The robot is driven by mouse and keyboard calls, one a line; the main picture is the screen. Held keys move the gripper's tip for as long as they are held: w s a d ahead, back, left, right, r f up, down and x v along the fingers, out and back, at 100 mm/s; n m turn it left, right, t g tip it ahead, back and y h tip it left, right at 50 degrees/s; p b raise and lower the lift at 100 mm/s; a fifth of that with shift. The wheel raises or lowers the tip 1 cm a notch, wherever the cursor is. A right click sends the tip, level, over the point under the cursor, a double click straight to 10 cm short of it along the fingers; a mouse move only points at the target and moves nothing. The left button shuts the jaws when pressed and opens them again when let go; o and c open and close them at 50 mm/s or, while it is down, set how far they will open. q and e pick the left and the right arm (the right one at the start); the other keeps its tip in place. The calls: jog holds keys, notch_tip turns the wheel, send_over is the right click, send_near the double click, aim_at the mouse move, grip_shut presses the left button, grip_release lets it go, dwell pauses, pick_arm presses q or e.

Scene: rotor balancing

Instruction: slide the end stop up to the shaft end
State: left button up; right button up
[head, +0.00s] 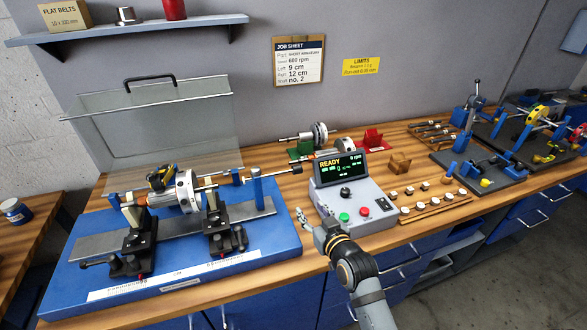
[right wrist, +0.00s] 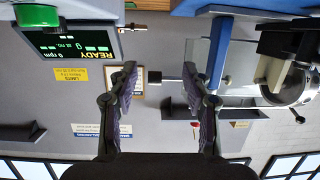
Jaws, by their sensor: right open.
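The end stop is a blue upright post (head: 257,187) with a metal rod (head: 284,171) through it, at the right end of the blue balancing machine (head: 270,235). The rotor (head: 184,192) sits on a shaft (head: 212,185) whose right end points toward the post. Whether the two touch cannot be told. My right gripper (head: 315,222) is open and empty, in front of the machine's right side. In the right wrist view its spread fingers (right wrist: 160,82) frame the end stop's rod tip (right wrist: 147,80), with the blue post (right wrist: 221,52) beyond the right finger. My left gripper is not seen.
A control box (head: 350,200) reading READY stands close behind my right gripper. A tray of small weights (head: 432,208) lies to its right. A clear guard (head: 150,110) stands raised behind the rotor. Spare rotors (head: 315,135) sit at the back.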

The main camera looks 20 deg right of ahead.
aim_at(299, 171)
jog(key=w+r+t, duration=0.1)
jog(key=w, duration=0.3)
jog(key=w+r+t+p, duration=0.1)
jog(key=w+r, duration=0.1)
jog(key=w, duration=0.2)
jog(key=w+r+p, duration=0.1)
jog(key=w+r, duration=0.1)
jog(key=w, duration=0.2)
jog(key=shift+w+m+t, duration=0.3)
jog(key=shift+t, duration=0.1)
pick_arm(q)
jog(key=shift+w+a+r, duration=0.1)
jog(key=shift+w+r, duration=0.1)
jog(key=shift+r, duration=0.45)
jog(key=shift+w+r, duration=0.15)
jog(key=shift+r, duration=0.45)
pick_arm(e)
jog(key=shift+c, duration=0.4)
grip_shut()
